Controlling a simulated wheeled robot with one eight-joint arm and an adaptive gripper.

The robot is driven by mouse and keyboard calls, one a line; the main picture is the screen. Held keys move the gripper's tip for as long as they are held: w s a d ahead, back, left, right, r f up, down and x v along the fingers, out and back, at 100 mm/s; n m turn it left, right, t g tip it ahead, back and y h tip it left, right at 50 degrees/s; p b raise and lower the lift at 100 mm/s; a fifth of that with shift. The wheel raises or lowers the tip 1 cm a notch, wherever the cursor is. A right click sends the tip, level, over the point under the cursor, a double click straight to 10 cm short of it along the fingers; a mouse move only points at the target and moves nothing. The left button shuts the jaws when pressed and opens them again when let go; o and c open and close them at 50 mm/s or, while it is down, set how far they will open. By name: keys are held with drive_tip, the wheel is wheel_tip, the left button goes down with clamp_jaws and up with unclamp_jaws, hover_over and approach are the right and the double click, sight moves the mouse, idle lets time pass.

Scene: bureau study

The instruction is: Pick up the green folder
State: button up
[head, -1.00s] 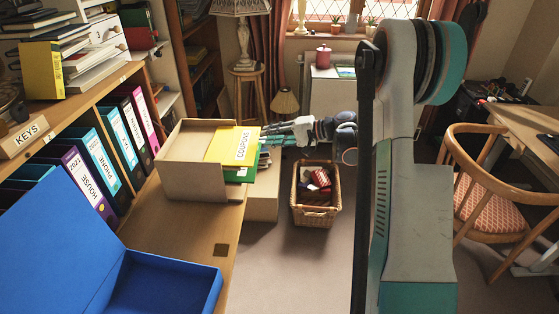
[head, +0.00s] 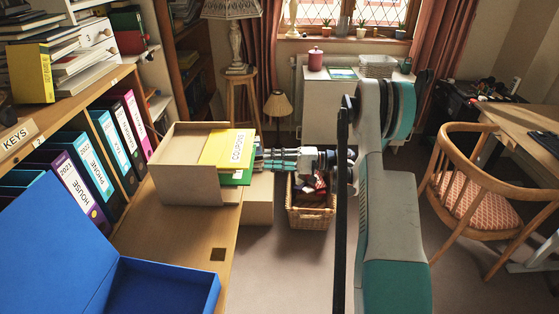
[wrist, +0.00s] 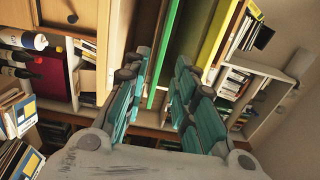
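The green folder (head: 237,178) lies tilted in an open cardboard box (head: 185,172) on the wooden surface, mostly hidden under a yellow folder (head: 228,148) labelled COUPONS. Its right edge sticks out past the box. My gripper (head: 265,160) is at that right side, pointing left at the folders. In the wrist view my gripper (wrist: 163,68) has its fingers apart, and the green folder's edge (wrist: 164,55) shows in the gap between them. The yellow folder (wrist: 216,35) is to the right, outside the gap. Contact with the green folder cannot be told.
A blue open box (head: 165,290) lies at the front left. Binders (head: 75,188) stand in the shelf on the left. A wicker basket (head: 311,215) is on the floor below my gripper. A wooden chair (head: 480,185) stands at the right. The floor between is clear.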

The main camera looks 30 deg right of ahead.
drive_tip(key=shift+x, duration=2.65)
clamp_jaws()
drive_tip(key=shift+r, duration=0.2)
drive_tip(key=shift+d, duration=0.1)
drive_tip(key=shift+r+v, duration=0.2)
drive_tip(key=shift+v, duration=2.75)
